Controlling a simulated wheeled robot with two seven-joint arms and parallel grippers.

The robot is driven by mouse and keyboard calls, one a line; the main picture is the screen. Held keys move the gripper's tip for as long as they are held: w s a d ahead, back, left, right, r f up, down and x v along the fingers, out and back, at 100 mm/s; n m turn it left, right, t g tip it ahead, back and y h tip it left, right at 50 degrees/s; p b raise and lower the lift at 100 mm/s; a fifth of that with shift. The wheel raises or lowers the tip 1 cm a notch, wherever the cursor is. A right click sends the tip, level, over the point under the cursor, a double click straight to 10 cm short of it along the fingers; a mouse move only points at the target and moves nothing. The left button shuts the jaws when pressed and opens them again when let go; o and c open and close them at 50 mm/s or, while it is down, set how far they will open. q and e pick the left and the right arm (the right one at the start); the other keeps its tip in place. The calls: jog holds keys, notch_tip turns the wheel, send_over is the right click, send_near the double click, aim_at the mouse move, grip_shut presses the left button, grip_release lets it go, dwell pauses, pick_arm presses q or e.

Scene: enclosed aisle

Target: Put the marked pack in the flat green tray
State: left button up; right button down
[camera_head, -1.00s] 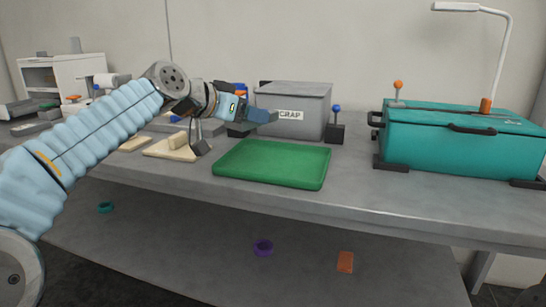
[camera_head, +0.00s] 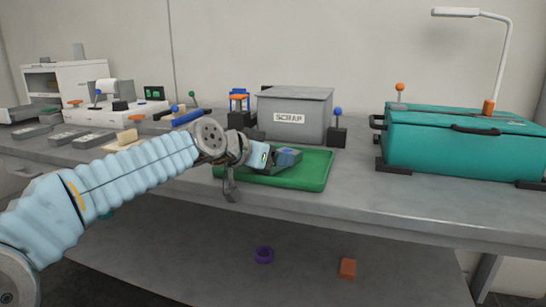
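The flat green tray (camera_head: 312,180) lies on the bench in front of the grey scrap bin. My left gripper (camera_head: 280,162) is low over the tray, reaching in from the left. A dark grey shape beside its blue-grey fingers, over the tray, could be a held pack or the other finger; I cannot tell which. Several flat dark grey packs (camera_head: 72,136) with pale labels lie at the left of the bench. No mark singling one out is readable. My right gripper is not in view.
The grey bin (camera_head: 305,113) labelled SCRAP stands behind the tray, with a blue-knobbed lever (camera_head: 337,130) at its right. A teal case (camera_head: 450,150) and lamp (camera_head: 505,60) stand at right. A purple ring (camera_head: 263,255) and orange block (camera_head: 347,268) lie below the bench.

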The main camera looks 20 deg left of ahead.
pick_arm(q)
jog(key=o, duration=1.3)
jog(key=shift+s+a+r, duration=0.15)
jog(key=v, duration=1.1)
jog(key=shift+s+a+r, duration=0.1)
jog(key=shift+s+r, duration=0.05)
jog(key=shift+s, duration=0.1)
